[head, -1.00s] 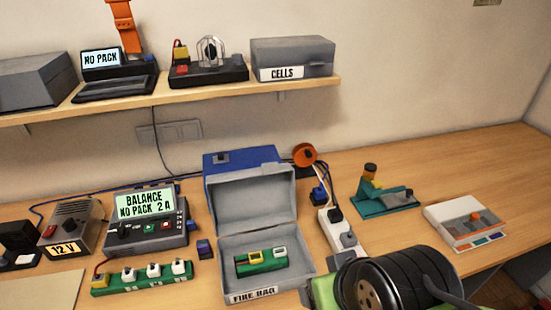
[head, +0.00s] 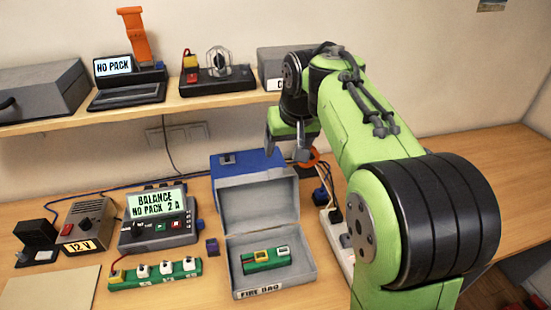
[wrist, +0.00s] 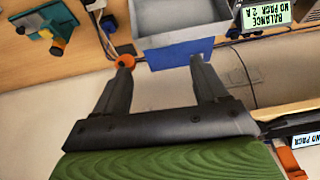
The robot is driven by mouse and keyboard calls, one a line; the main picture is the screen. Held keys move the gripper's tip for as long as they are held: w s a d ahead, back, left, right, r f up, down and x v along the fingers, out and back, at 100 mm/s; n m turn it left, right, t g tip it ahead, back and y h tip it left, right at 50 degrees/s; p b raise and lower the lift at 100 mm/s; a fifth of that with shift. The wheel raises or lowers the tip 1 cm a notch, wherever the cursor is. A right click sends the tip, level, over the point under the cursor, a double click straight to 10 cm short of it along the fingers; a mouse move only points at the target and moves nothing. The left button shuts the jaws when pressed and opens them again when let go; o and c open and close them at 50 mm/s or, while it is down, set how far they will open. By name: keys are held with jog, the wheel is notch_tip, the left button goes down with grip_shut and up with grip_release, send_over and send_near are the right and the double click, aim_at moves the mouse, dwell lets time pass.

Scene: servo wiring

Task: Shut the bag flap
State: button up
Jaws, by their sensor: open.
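The fire bag (head: 271,285) is a grey box on the desk, labelled FIRE BAG. Its flap (head: 262,207) stands raised at the back, grey inside with a blue top part (head: 236,166). A green pack (head: 265,259) with a yellow and a white connector lies inside. My gripper (head: 290,155) is above and behind the raised flap, at its right. In the wrist view my gripper (wrist: 160,62) is open and empty, its fingers apart, with the flap's blue back (wrist: 178,52) just beyond the fingertips. I cannot tell whether they touch.
The balance charger (head: 158,215) and a green connector board (head: 155,273) stand left of the bag. A shelf (head: 130,107) with devices runs above. An orange round thing (wrist: 125,61) is by the left fingertip.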

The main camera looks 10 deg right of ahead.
aim_at(275, 169)
jog(key=w+x, duration=0.1)
jog(key=x, duration=0.4)
jog(key=w+x, duration=0.1)
jog(key=x, duration=0.5)
jog(key=w+r+b+x, duration=0.1)
jog(key=x, duration=0.5)
jog(key=shift+w+d+f, duration=0.1)
jog(key=shift+d, duration=0.1)
grip_shut()
